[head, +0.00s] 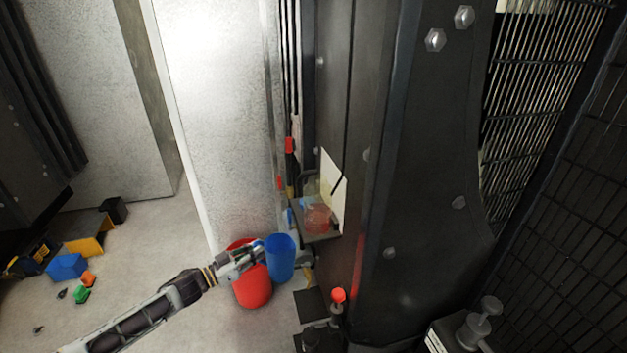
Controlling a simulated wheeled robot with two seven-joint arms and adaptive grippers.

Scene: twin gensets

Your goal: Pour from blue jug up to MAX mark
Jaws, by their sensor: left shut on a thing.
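The blue jug (281,259) is a blue cylinder near the middle of the head view. My left gripper (262,251) comes in from the left and is shut on the jug's near-left side. The jug looks roughly upright, and its contents cannot be seen. To its right, a clear vessel with reddish content (318,218) sits on a small dark ledge, in front of a pale card (333,181). No MAX mark can be made out at this size. My right gripper is not in view.
A dark machine housing (430,150) fills the right side, with a red-topped fitting (338,296) low down. A pale wall panel (222,110) stands behind. Blue, green and orange items (68,266) lie on the floor at left.

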